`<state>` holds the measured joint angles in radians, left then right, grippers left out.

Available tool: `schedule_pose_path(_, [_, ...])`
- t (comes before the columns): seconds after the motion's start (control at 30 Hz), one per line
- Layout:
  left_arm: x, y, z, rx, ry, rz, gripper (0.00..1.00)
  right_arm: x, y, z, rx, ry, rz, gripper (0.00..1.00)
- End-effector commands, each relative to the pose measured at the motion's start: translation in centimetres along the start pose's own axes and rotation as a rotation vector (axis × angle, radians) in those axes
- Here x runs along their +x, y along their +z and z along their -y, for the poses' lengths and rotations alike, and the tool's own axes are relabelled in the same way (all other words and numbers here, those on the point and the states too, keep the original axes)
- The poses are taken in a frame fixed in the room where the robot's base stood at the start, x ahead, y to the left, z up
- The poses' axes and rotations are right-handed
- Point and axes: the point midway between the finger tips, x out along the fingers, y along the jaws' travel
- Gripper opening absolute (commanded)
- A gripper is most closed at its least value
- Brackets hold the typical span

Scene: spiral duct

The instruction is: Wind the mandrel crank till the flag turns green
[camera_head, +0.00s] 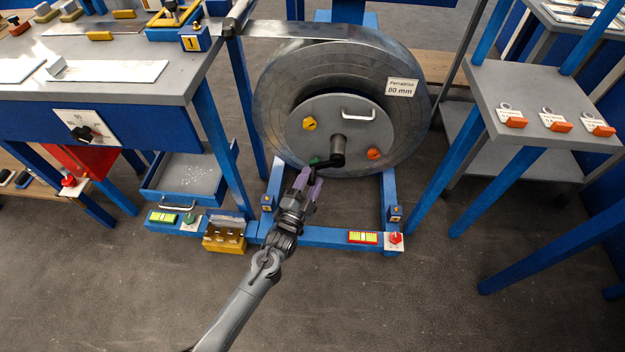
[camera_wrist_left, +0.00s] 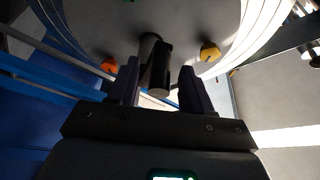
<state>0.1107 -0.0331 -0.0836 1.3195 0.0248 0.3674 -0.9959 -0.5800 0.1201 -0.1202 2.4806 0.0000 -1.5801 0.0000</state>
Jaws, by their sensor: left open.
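The large metal strip reel (camera_head: 285,90) stands upright in a blue frame, with a grey disc (camera_head: 345,128) on its face. A black crank (camera_head: 336,158) sits low on the disc, its arm pointing left. My left gripper (camera_head: 309,184) is open just below and left of the crank, reaching up toward it. In the left wrist view, the dark cylindrical crank handle (camera_wrist_left: 157,68) shows between the two purple fingers, with gaps on both sides. I cannot tell how deep it sits between them. I cannot make out a flag. My right gripper is not in view.
Yellow (camera_head: 309,123) and orange (camera_head: 374,153) knobs and a bar handle (camera_head: 358,114) stand out from the disc. A workbench (camera_head: 120,65) is at left, with a blue drawer (camera_head: 188,175) below. A grey shelf (camera_head: 530,90) is at right. The front floor is clear.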

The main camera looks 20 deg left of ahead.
Motion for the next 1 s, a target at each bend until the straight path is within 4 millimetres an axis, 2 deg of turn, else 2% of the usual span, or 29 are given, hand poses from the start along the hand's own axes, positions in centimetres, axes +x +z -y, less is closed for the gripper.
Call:
schedule_pose_path(0.2, [1.5, 0.0, -0.1, 0.000, 0.000, 0.001, 0.49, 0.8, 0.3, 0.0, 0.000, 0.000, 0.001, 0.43])
schedule_pose_path(0.53, [1.7, 0.0, 0.0, 0.000, 0.001, 0.000, 0.49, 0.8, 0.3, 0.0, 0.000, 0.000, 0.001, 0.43])
schedule_pose_path(0.83, [1.7, 0.0, 0.0, 0.000, 0.000, 0.000, 0.04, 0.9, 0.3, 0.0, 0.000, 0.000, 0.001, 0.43])
schedule_pose_path(0.87, [1.7, 0.0, 0.0, 0.000, 0.000, 0.000, 0.00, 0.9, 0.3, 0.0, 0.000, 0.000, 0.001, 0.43])
schedule_pose_path(1.0, [1.7, 0.0, 0.0, 0.000, 0.000, 0.000, 0.00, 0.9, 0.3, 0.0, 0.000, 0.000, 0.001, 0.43])
